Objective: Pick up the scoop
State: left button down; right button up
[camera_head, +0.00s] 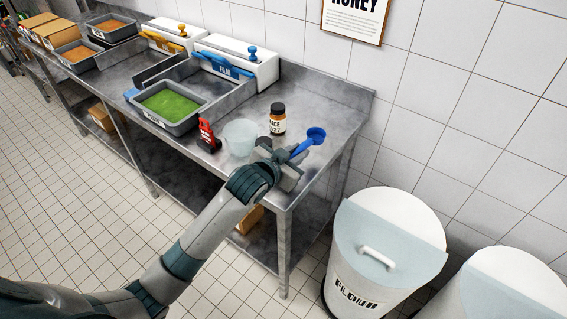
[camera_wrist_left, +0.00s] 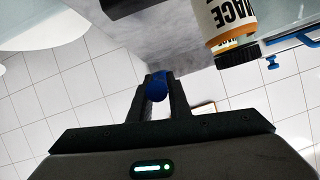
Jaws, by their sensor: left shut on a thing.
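The blue scoop (camera_head: 316,135) shows in the head view above the right end of the steel table, its round bowl up and to the right, its handle running down to my left gripper (camera_head: 290,158). My left gripper is shut on the scoop's handle. In the left wrist view, the blue handle end (camera_wrist_left: 157,88) sits between the two dark fingers of my left gripper (camera_wrist_left: 160,92). Whether the scoop touches the table cannot be told. My right gripper is in neither view.
On the steel table (camera_head: 330,95) stand a labelled jar (camera_head: 277,119), a clear container (camera_head: 240,137), a red-and-black item (camera_head: 208,136) and a grey tray of green contents (camera_head: 168,106). A flour bin (camera_head: 385,240) stands on the floor to the right.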

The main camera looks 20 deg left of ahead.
pick_arm(q)
jog(key=w+d+r+b, duration=0.1)
jog(key=d+r, duration=0.3)
jog(key=d, duration=0.3)
jog(key=shift+r+b, duration=0.15)
jog(key=shift+b, duration=0.2)
notch_tip(320, 180, up, 14)
jog(key=n+y+b, duration=0.3)
send_over(298, 152)
jog(key=s+a, duration=0.5)
jog(key=a, duration=0.1)
jog(key=shift+r+y, duration=0.25)
jog(key=shift+y, duration=0.05)
